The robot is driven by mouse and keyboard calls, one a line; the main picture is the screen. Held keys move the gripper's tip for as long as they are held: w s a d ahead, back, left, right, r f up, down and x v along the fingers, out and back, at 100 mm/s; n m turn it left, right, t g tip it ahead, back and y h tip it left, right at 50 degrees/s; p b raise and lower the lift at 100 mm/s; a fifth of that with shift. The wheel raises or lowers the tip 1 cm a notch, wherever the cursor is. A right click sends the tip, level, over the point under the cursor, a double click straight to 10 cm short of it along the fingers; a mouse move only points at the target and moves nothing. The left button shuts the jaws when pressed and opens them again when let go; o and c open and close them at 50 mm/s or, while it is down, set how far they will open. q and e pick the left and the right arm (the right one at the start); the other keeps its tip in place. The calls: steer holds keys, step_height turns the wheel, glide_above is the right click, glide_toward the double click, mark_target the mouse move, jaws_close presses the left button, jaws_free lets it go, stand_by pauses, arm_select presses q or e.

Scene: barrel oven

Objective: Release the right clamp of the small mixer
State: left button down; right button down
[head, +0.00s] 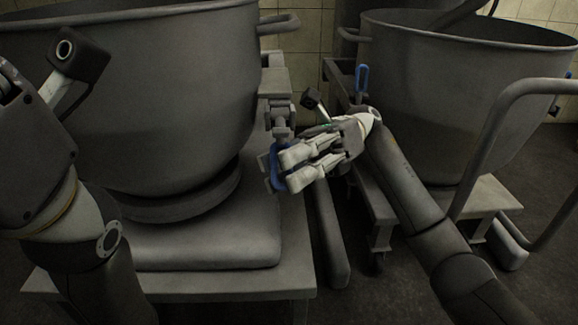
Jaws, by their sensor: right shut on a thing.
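The small mixer's large grey bowl (170,100) fills the left half of the head view. Its right clamp (281,112) is a metal bracket at the bowl's right side, with a blue handle (272,165) hanging below it. My right gripper (285,172) is shut on the blue handle, and its fingers hide part of it. My left arm comes in at the left edge in front of the bowl; its gripper's fingers are not in view.
A second grey bowl (465,95) stands on a wheeled trolley (490,195) at the right, with another blue handle (361,80) at its left. A curved metal rail (492,125) stands at the far right. The mixer base (215,245) lies below the left bowl.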

stand_by(0.5)
steer(key=c, duration=1.3)
jaws_free()
